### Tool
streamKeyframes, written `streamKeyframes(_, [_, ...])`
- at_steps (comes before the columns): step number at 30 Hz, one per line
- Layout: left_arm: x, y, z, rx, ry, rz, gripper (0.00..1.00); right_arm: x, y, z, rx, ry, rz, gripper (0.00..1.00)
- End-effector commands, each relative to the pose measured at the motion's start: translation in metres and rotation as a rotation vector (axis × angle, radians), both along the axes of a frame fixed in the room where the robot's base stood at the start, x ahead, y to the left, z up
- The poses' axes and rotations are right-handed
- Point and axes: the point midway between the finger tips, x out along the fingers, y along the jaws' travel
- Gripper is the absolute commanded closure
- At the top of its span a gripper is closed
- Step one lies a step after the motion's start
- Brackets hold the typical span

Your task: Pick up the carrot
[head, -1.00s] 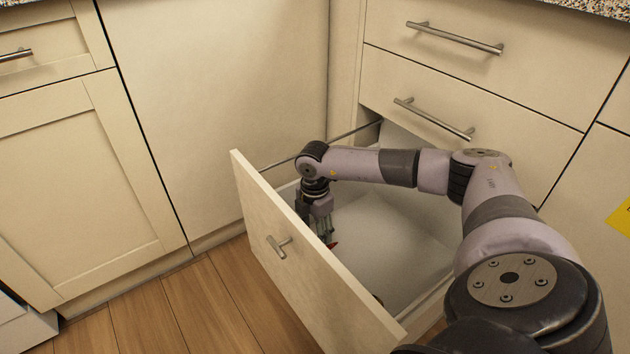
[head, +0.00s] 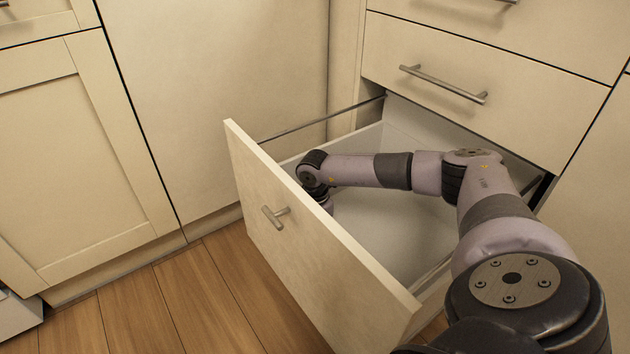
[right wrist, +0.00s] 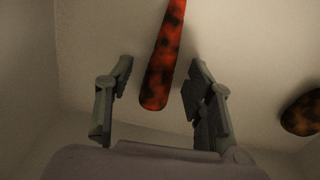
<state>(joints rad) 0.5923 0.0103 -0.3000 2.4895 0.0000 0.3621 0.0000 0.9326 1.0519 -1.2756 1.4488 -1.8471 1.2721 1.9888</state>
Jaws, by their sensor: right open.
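The carrot (right wrist: 164,55) shows in the right wrist view as a long orange-red shape with dark blotches, lying on the pale drawer floor. Its rounded end points toward my palm. My right gripper (right wrist: 158,72) is open, with one finger on each side of the carrot and a visible gap to both. In the head view my right arm reaches down into the open drawer (head: 385,235). The drawer front hides the gripper and the carrot there. My left gripper is not in view.
A brown, dark-spotted rounded object (right wrist: 302,113) lies right of the gripper in the drawer. The drawer front (head: 310,240) stands close beside my wrist. Closed drawers (head: 470,60) are above, and a cabinet door (head: 85,160) is at left.

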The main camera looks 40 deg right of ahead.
Motion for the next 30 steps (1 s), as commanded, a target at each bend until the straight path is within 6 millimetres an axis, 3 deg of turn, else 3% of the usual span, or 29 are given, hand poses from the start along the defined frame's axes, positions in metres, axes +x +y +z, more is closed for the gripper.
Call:
streamKeyframes(8, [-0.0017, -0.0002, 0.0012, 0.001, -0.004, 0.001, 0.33, 0.0003, 0.0001, -0.0009, 0.000, -0.001, 0.000, 0.51])
streamKeyframes(30, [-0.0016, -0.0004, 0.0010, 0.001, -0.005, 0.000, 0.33, 0.0002, 0.0000, -0.0010, 0.000, -0.001, 0.000, 1.00])
